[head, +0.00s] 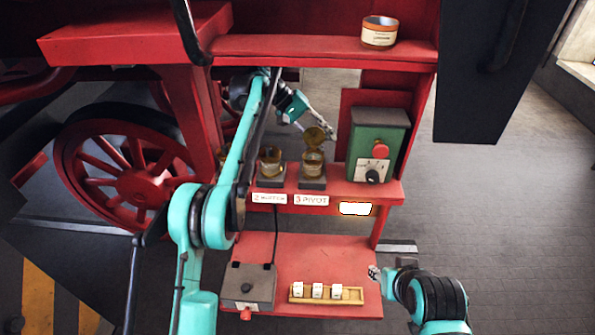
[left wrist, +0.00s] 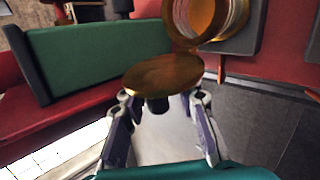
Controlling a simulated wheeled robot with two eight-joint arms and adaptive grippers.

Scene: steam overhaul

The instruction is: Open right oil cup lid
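The right oil cup (head: 313,165) is a brass cup on a dark base, on the red shelf above the "3 PIVOT" label. Its lid (head: 316,136) stands tilted up, off the cup's mouth. In the left wrist view the lid (left wrist: 163,75) is a brass disc joined at the cup's (left wrist: 210,18) rim, with a dark knob under it. My left gripper (head: 322,126) is right at the lid; its fingers (left wrist: 164,105) are spread apart below and beside the disc. I cannot tell whether they touch it. My right gripper (head: 374,272) is small beside the lower shelf, fingers unclear.
The left oil cup (head: 271,164) stands beside the right one. A green box (head: 378,145) with a red button and black knob is close on the right. A tin (head: 379,31) sits on the upper shelf. A wooden rack (head: 340,294) with white blocks lies on the lower shelf.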

